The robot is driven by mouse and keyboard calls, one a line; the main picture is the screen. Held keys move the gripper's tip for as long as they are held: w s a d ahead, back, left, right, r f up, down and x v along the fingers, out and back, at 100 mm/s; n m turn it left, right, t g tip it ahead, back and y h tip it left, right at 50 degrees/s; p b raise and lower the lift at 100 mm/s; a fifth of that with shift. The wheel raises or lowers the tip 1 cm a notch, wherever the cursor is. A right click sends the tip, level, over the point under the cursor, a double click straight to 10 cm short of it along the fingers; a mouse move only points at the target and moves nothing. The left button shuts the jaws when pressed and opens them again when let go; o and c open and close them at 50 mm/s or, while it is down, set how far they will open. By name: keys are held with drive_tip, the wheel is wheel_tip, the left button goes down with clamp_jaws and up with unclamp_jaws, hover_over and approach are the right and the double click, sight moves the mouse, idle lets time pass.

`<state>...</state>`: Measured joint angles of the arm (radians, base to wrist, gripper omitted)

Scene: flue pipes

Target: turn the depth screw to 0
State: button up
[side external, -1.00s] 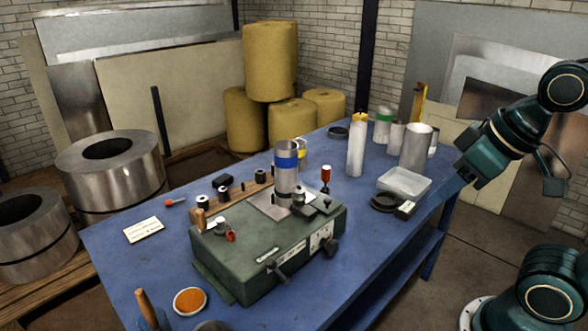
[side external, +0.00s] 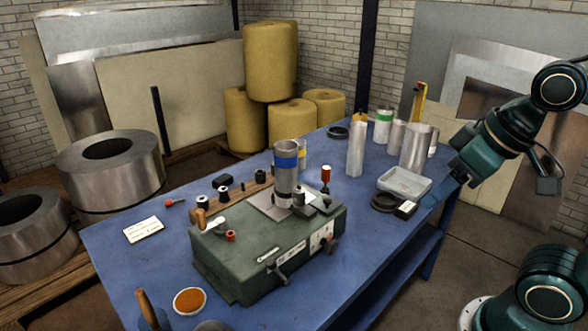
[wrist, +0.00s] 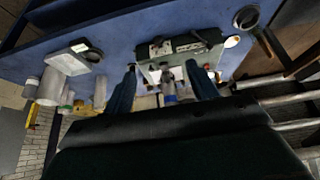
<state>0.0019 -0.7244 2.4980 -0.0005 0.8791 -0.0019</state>
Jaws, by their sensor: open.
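The green machine (side external: 270,245) stands on the blue table, and it also shows in the wrist view (wrist: 182,46). A dark knob (side external: 328,245) sits by a small white plate (side external: 321,236) at the right end of its front face; this may be the depth screw, but its marks are too small to read. A grey crank handle (side external: 278,272) is left of it. A metal pipe with a blue band (side external: 286,160) stands on top. My gripper (side external: 440,192) is at the table's right edge, apart from the machine. In the wrist view, its fingers (wrist: 160,66) are spread and empty.
The table's front right is clear.

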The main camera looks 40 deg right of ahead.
drive_tip(key=w+f, duration=0.6)
drive_tip(key=w, duration=0.4)
drive_tip(key=g, duration=0.1)
approach(334, 243)
drive_tip(key=shift+v, duration=1.85)
drive_tip(key=shift+w, duration=0.1)
drive_tip(key=shift+x, duration=6.8)
drive_tip(key=shift+c, duration=0.5)
drive_tip(key=c, duration=0.9)
drive_tip(key=shift+o, duration=0.2)
